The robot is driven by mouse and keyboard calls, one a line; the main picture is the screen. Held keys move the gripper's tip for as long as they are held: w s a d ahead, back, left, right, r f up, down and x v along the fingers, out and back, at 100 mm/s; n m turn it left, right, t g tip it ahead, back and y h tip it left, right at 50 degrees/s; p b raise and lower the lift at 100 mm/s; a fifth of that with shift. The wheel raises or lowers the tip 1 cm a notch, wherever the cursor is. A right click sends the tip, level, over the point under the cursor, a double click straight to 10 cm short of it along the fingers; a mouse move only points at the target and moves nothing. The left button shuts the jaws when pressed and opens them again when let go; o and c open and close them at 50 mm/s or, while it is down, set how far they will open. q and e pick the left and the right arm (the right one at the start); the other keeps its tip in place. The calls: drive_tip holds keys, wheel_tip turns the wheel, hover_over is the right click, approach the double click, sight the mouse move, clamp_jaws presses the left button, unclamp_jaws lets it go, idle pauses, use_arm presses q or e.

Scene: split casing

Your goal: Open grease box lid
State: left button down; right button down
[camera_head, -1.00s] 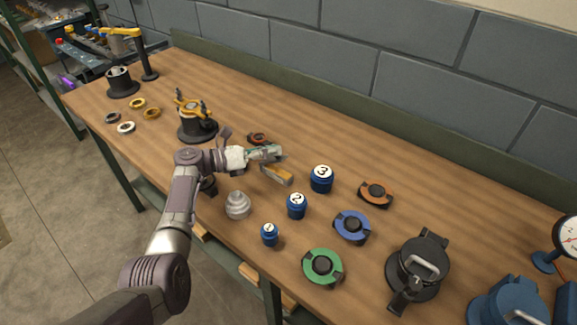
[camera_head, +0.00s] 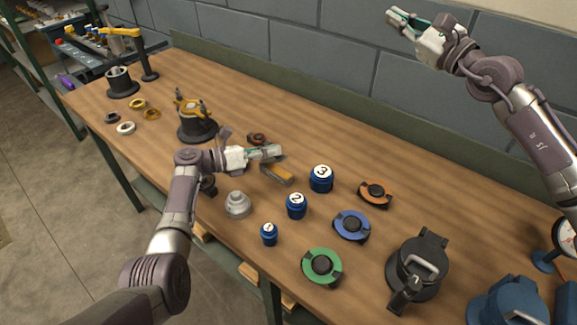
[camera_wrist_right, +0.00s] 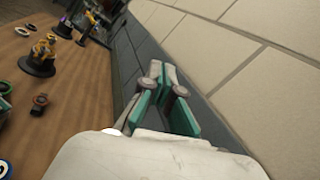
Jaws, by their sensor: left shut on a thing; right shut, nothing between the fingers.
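A small yellow-and-grey box (camera_head: 278,174), which looks like the grease box, lies near the middle of the table. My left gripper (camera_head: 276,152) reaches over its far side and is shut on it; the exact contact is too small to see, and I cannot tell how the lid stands. My right gripper (camera_head: 393,18) is raised high in front of the wall at the top of the head view, far from the box. It is shut and empty, and its teal-padded fingers (camera_wrist_right: 165,85) also show in the right wrist view.
Blue numbered jars (camera_head: 321,179) and a grey stepped part (camera_head: 237,204) stand close to the box. Blue (camera_head: 351,226), green (camera_head: 322,266) and orange (camera_head: 375,194) round parts and a dark lidded housing (camera_head: 417,268) lie to the right. A dark fixture (camera_head: 197,122) stands to the left.

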drive_tip(key=s+a+f+g, duration=0.1)
drive_tip(key=a+f+g, duration=0.15)
drive_tip(key=f, duration=0.45)
drive_tip(key=s+a+f+g, duration=0.1)
drive_tip(key=a+f, duration=0.3)
drive_tip(key=f, duration=0.4)
drive_tip(key=m+g, duration=0.2)
drive_tip(key=g, duration=0.2)
approach(284, 159)
drive_tip(key=shift+h, duration=0.3)
drive_tip(key=x, duration=0.3)
drive_tip(key=f+x, duration=0.1)
drive_tip(key=x, duration=0.5)
drive_tip(key=shift+s+d+f, duration=0.1)
drive_tip(key=shift+s+f, duration=0.15)
drive_tip(key=shift+f, duration=0.15)
